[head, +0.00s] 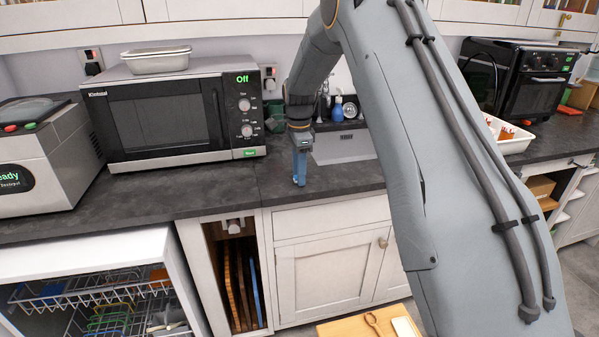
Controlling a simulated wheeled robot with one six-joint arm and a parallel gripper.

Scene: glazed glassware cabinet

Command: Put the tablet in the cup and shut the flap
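I cannot make out the tablet anywhere else. The cup and its flap are not in view. An open dishwasher (85,258) stands at the lower left with its wire racks showing.
The microwave (165,120) bears a metal tin (156,60). A black oven (520,80) and a white tray (514,143) are at the right. The counter front (225,190) is clear. My arm hides the middle right.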

